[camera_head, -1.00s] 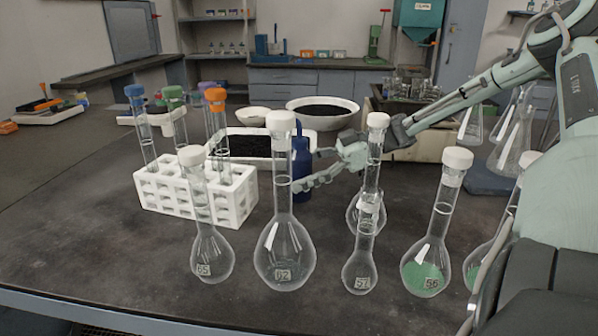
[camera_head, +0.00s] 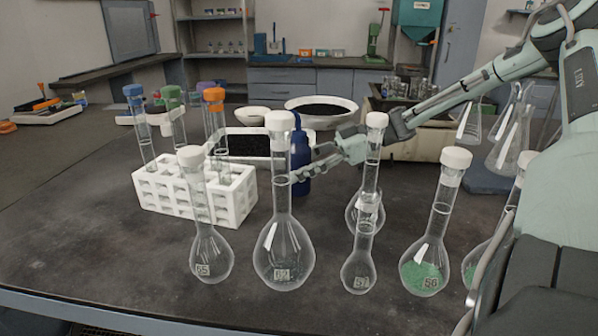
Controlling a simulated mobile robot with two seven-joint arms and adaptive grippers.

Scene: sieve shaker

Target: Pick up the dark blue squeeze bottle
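The dark blue squeeze bottle (camera_head: 301,155) stands upright behind the stoppered volumetric flask 62 (camera_head: 284,255), whose neck hides part of its left side. My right gripper (camera_head: 303,172), on the arm from the right, reaches the bottle's lower body from the right. Its fingers are closed around the bottle, partly hidden by the flask neck. The bottle appears held slightly above the table. My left gripper is not in view.
More stoppered flasks (camera_head: 211,252) stand in front, some near my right arm. A white rack (camera_head: 237,202) with capped tubes is left. A white tray (camera_head: 223,155) and bowl (camera_head: 349,112) of dark grains lie behind. The left-hand table is mostly clear.

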